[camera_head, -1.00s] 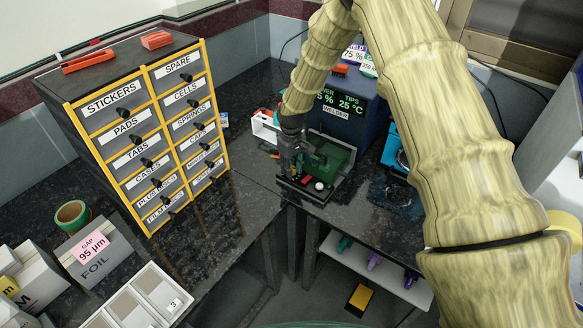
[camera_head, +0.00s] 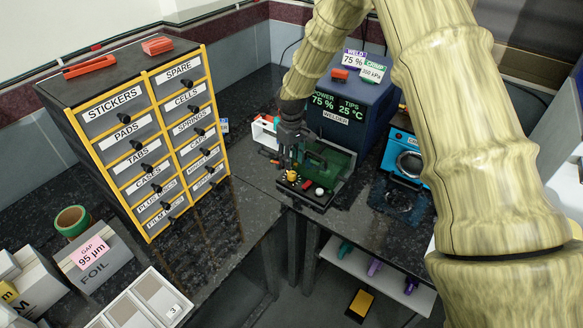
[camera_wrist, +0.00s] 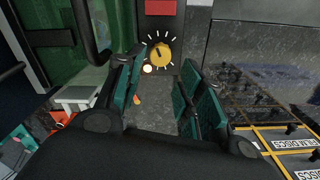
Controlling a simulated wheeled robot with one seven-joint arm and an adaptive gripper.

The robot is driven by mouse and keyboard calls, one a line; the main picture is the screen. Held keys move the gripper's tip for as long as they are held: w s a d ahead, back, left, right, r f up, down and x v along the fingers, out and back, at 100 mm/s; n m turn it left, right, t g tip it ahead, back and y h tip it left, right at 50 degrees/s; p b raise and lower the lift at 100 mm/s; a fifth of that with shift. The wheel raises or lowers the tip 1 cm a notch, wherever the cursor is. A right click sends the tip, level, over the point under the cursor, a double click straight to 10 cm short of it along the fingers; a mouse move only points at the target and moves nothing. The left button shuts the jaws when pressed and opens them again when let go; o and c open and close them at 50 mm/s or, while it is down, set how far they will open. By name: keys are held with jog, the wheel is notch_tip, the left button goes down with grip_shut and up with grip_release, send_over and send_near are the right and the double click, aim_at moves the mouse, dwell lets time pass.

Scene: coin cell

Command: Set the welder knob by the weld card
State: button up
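The welder (camera_head: 338,118) is a dark blue box whose display reads POWER 75 % and TIPS 25 °C. The weld card (camera_head: 355,58), reading 75 %, stands on top of it. The yellow knob (camera_head: 292,176) is on the front of the dark fixture below the display. In the wrist view the round yellow knob (camera_wrist: 160,54) has white ticks around it. My gripper (camera_head: 289,150) is just above the knob in the head view. In the wrist view my gripper (camera_wrist: 165,75) is open, its teal pads apart and empty, with the knob showing beyond the fingertips.
A green-walled tray (camera_head: 330,165) adjoins the knob. A second card (camera_head: 372,71) with a kPa figure stands beside the weld card. A light blue machine (camera_head: 404,158) is at right. The labelled drawer cabinet (camera_head: 140,110) stands at left, with dark bare counter (camera_head: 225,225) in front.

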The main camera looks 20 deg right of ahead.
aim_at(291, 173)
jog(key=shift+r, duration=2.55)
jog(key=shift+f, duration=0.1)
